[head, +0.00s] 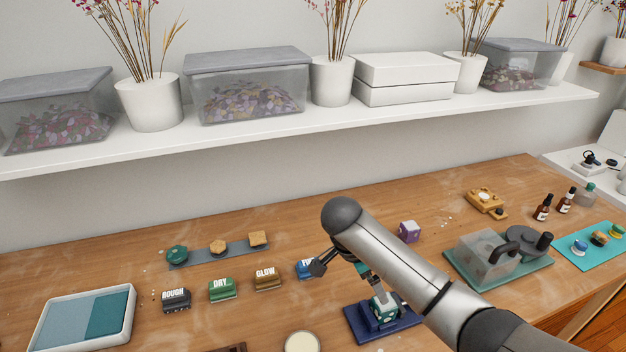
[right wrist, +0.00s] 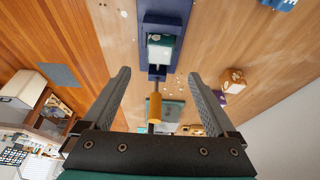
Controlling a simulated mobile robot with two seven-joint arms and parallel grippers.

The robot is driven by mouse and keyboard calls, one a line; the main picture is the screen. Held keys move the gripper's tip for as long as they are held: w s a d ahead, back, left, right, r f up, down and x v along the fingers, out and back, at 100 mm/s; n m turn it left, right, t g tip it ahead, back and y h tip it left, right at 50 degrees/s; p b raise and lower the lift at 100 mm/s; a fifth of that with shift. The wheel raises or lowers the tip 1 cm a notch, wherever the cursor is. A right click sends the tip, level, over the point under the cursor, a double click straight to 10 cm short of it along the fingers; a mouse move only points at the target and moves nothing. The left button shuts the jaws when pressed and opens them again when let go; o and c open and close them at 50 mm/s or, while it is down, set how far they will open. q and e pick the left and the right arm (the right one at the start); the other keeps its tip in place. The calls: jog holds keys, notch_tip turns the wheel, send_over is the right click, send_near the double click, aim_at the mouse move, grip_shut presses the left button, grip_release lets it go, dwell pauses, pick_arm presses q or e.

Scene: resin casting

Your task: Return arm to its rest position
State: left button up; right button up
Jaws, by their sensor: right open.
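My right arm (head: 400,262) reaches in from the lower right of the head view. Its gripper (head: 342,268) hangs over the table, close to a dark blue fixture (head: 400,322) holding a green-and-white block (head: 384,308). In the right wrist view, my right gripper (right wrist: 160,82) has its two fingers spread wide with no object clamped. The blue fixture (right wrist: 166,15) and the block (right wrist: 160,50) show beyond the fingertips. A yellow handle on a dark rod (right wrist: 154,108) shows between the fingers; I cannot tell whether it touches them. My left gripper is not in view.
Labelled blocks, ROUGH (head: 176,300), DRY (head: 222,290) and GLOW (head: 267,279), stand left of the arm. A purple block (head: 409,231) sits behind it. A clear box (head: 487,255) stands on a green tray at right. A shelf (head: 300,124) overhangs the back.

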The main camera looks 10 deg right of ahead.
jog(key=s+a+f+n+t+y, duration=0.1)
jog(key=s+a+f+n+y, duration=0.35)
jog(key=s+a+n, duration=0.65)
jog(key=s+d+r+n+t, duration=0.1)
jog(key=s+d+r+n, duration=0.1)
jog(key=s+n, duration=0.3)
jog(key=s+d+r+n+t, duration=0.1)
jog(key=s+d+r+n, duration=0.15)
jog(key=s, duration=0.55)
notch_tip(320, 180, down, 29)
jog(key=s+g+b, duration=0.1)
jog(key=s+b, duration=0.1)
jog(key=b, duration=0.3)
jog(key=s+d+f+g+b, duration=0.1)
jog(key=s+f+b, duration=0.3)
jog(key=s+f, duration=1.1)
jog(key=shift+d+f+n, duration=0.45)
jog(key=shift+d+f, duration=0.3)
jog(key=shift+f, duration=0.15)
